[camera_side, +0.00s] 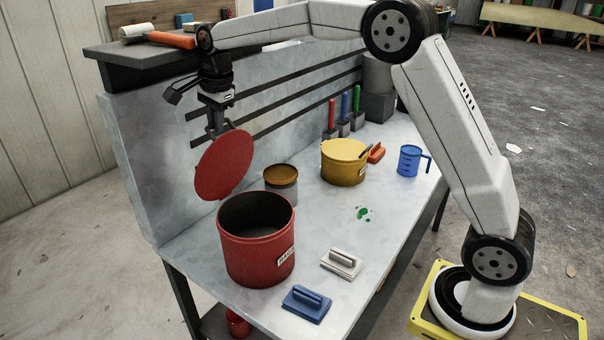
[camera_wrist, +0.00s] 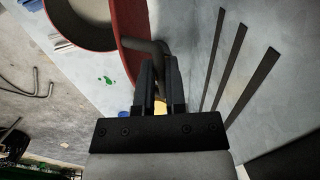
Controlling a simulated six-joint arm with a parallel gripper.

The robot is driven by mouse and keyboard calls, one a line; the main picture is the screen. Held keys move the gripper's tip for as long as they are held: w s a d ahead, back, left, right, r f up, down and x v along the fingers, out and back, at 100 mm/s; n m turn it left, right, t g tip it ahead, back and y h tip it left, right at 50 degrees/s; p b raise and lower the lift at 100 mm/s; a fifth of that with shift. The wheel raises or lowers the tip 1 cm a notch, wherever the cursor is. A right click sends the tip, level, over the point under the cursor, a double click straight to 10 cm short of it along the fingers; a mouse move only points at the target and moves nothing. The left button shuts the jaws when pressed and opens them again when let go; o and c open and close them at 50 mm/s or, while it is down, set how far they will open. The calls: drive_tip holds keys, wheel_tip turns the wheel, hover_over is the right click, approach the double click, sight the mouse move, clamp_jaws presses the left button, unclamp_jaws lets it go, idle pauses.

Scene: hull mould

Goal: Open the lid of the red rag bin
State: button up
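The red rag bin (camera_side: 250,252) stands on the left part of the bench with its round mouth open. Its dark inside shows in the side view. The round red lid (camera_side: 224,165) is tilted steeply up at the bin's back left rim. Whether its lower edge touches the rim, I cannot tell. My gripper (camera_side: 215,126) is above the lid, at its back face. In the wrist view my gripper (camera_wrist: 156,72) has its two fingers close around the lid's dark handle (camera_wrist: 140,45). The lid (camera_wrist: 130,14) and part of the bin (camera_wrist: 42,14) also show there.
A yellow bucket (camera_side: 343,168), a small can with a brown top (camera_side: 282,189) and a blue jug (camera_side: 410,161) stand farther right. A blue float (camera_side: 306,305) and a white float (camera_side: 342,264) lie before the bin. A slotted back panel (camera_side: 150,150) rises behind the lid.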

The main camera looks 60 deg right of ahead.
drive_tip(key=o, duration=0.3)
drive_tip(key=shift+f, duration=0.3)
drive_tip(key=shift+o, duration=0.7)
drive_tip(key=shift+r, duration=0.15)
drive_tip(key=shift+s, duration=0.15)
